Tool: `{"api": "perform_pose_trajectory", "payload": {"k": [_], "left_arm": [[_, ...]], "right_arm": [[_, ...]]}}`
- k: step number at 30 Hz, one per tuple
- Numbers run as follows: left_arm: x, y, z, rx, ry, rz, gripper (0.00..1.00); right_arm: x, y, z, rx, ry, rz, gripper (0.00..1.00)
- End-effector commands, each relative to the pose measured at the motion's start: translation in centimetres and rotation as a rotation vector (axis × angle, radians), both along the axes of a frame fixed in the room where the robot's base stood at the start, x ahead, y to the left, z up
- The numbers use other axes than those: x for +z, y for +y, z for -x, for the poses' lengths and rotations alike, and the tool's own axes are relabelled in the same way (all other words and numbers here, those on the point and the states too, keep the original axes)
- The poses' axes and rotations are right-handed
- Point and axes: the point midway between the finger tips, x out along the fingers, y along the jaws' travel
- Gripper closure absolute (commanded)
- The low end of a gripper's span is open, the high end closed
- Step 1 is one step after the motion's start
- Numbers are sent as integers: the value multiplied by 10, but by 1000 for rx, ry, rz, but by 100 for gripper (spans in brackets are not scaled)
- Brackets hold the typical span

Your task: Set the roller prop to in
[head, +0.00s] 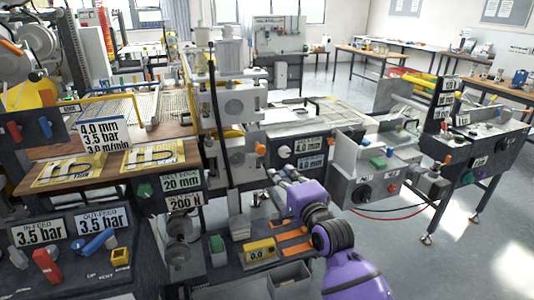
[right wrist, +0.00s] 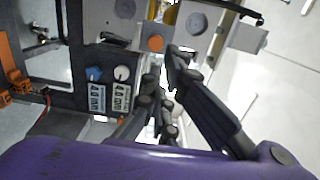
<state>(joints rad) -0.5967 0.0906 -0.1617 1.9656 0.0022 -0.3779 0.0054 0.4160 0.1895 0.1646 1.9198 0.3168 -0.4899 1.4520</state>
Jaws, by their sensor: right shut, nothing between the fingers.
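No part is labelled as the roller prop, so I cannot tell for sure which one it is. An orange round knob (head: 260,149) sits on the grey roller-stand block in the middle of the head view; an orange knob (right wrist: 155,43) also shows in the right wrist view, just beyond the fingers. My right gripper (head: 274,178) is below and a little right of that knob, seen small and partly hidden by its own purple wrist. In the right wrist view its black fingers (right wrist: 166,80) are shut and empty, apart from the knob. My left gripper is out of view.
A blue knob (right wrist: 94,74) and a white knob (right wrist: 122,73) show in the wrist view. A yellow gauge box (head: 259,251) lies below. Open floor is at right.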

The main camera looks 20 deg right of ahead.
Motion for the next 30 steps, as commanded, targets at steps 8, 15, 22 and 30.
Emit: {"api": "perform_pose_trajectory", "payload": {"k": [8,15,22,30], "left_arm": [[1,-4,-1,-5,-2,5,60],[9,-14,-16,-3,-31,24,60],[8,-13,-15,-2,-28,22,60],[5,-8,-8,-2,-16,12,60]], "right_arm": [[2,5,-57,0,-1,6,100],[1,8,-103,-1,0,6,100],[0,10,-124,-1,0,5,100],[0,10,-127,-1,-1,6,100]]}}
